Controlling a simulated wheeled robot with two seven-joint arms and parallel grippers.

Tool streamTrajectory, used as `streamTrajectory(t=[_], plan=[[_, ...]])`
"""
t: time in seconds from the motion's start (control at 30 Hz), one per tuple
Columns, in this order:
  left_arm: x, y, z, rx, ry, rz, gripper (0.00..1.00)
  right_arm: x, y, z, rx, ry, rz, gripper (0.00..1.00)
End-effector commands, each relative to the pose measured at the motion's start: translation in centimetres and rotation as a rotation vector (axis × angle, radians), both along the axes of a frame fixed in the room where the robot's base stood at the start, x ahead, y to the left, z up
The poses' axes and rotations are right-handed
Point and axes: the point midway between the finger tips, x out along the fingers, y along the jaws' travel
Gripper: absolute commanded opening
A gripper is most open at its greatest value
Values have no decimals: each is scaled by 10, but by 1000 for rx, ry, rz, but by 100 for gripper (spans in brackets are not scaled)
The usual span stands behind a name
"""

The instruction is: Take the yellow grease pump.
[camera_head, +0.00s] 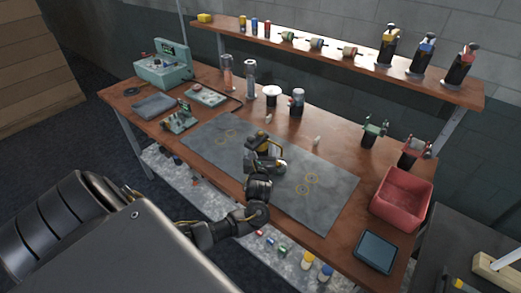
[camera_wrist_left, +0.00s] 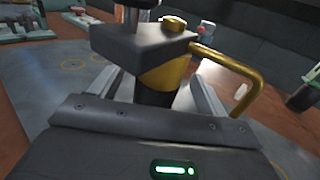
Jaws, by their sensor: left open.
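The yellow grease pump (camera_head: 262,138) stands on the grey mat (camera_head: 220,150) near the middle of the bench. In the left wrist view the pump (camera_wrist_left: 168,76) has a yellow collar, a looped yellow handle, a dark lower body and a dark block on top. My left gripper (camera_head: 266,160) is low over the mat, right at the pump. In the left wrist view its open fingers (camera_wrist_left: 158,95) lie on either side of the pump's dark body. I cannot tell whether either finger touches it. The pump's base is hidden. My right gripper is not in view.
A similar green pump (camera_head: 373,133) and red pump (camera_head: 412,151) stand at the right. Bottles stand on the back shelf (camera_head: 345,58). The mat's right part is clear.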

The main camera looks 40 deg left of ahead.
Motion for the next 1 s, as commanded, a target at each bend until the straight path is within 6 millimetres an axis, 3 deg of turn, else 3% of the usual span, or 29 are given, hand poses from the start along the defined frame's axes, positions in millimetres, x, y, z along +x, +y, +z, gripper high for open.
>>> streamTrajectory(t=[0.2,0.43,0.9,1.0], plan=[[18,13,0,-1,0,-2,75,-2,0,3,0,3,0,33],[18,14,0,-3,0,-3,75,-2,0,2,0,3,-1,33],[18,14,0,-3,0,-2,15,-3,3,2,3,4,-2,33],[18,14,1,-2,-2,-2,14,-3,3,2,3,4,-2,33]])
